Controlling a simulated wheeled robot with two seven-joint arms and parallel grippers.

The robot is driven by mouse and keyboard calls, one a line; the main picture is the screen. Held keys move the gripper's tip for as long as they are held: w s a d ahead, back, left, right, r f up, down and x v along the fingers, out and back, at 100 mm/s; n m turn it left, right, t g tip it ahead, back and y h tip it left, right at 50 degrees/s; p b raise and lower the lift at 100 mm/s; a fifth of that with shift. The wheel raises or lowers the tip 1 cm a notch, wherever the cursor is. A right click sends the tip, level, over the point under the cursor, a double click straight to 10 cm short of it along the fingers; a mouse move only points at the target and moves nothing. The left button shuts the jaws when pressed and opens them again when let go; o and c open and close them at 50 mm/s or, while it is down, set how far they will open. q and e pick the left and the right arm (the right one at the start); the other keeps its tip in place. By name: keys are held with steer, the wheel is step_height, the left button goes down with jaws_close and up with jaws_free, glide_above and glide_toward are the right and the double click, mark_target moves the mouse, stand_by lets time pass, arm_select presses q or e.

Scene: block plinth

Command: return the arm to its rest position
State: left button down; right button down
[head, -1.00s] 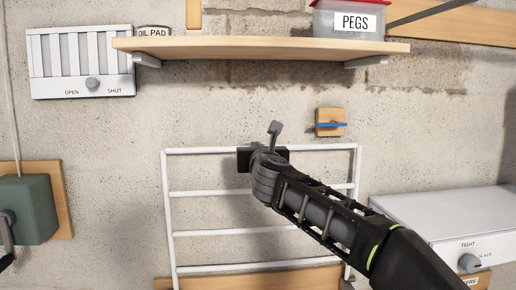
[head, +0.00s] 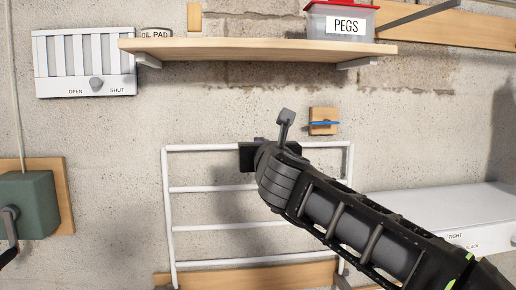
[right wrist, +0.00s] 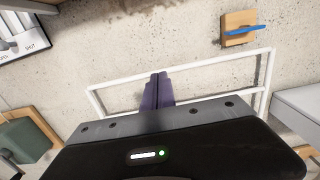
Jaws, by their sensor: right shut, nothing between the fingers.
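My right arm comes in from the lower right in the head view, in front of the wall. Its dark wrist end is before the top of a white wire rack (head: 190,228). The fingers are hard to make out there. In the right wrist view my right gripper (right wrist: 158,78) has its two dark purple fingers together, with nothing between them. They point toward the white rack, which also shows in that view (right wrist: 118,84). I cannot tell the gap between fingers and rack. My left gripper is not in view.
A wooden shelf (head: 250,48) above carries a PEGS box (head: 340,24). A vent panel (head: 85,62) is upper left, a green box with a crank (head: 38,200) lower left. A wood block with a blue bar (head: 323,121) is right of the wrist; a white box (head: 450,212) is lower right.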

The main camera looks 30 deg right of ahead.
steer(key=shift+s+a, duration=0.1)
steer(key=shift+s, duration=0.15)
stand_by(0.4)
